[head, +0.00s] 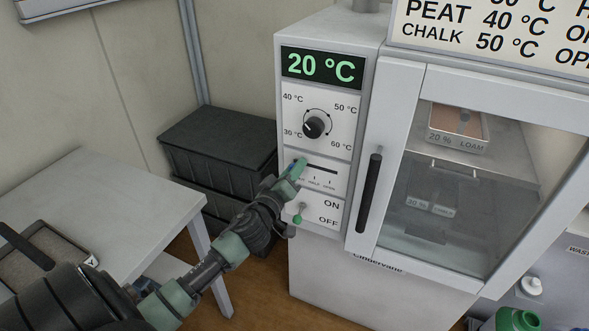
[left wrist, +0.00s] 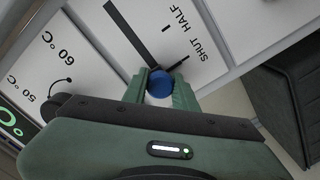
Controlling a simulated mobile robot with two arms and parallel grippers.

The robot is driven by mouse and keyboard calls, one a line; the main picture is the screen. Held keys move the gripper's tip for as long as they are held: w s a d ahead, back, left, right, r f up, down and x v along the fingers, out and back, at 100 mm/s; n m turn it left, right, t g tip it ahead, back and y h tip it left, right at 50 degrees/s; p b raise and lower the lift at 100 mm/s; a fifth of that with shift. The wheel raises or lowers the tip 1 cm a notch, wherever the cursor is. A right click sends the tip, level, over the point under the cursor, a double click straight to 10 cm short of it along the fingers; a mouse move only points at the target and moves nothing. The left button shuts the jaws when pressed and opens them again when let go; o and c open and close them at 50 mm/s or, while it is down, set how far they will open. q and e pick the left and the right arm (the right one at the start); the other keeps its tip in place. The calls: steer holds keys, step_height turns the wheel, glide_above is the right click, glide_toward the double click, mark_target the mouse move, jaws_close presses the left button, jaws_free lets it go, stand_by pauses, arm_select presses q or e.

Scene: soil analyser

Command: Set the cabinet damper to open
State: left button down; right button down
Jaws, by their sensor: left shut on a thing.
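The damper is a horizontal slot (head: 322,170) on the cabinet's front panel, with labels for shut, half and open below it. Its blue knob (left wrist: 159,84) sits at the shut end of the slot in the left wrist view. My left gripper (head: 299,168) is at the left end of the slot in the head view; its fingers (left wrist: 168,92) are closed around the knob, one on each side. In the head view the gripper mostly hides the knob and part of the shut label. My right gripper is not in view.
Above the slot are a temperature dial (head: 315,127) and a display (head: 318,67) reading 20 °C. Below is an on/off switch (head: 298,219) with a green tip, close to my wrist. The glass door's dark handle (head: 369,193) stands out to the right. Black crates (head: 215,145) stand left.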

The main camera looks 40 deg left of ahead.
arm_select(q)
steer(key=d, duration=0.3)
steer(key=w+d, duration=0.1)
steer(key=d, duration=0.2)
steer(key=d+b, duration=0.1)
steer(key=d, duration=0.2)
steer(key=shift+w+d+f, duration=0.1)
steer(key=shift+w+f, duration=0.05)
steer(key=shift+w, duration=0.2)
steer(key=c, duration=1.1)
jaws_free()
steer(key=shift+d, duration=0.1)
steer(key=shift+s, duration=0.35)
glide_toward(332, 172)
steer(key=shift+s+d+b, duration=0.25)
steer(key=shift+s+b, duration=0.15)
steer(key=shift+s, duration=0.2)
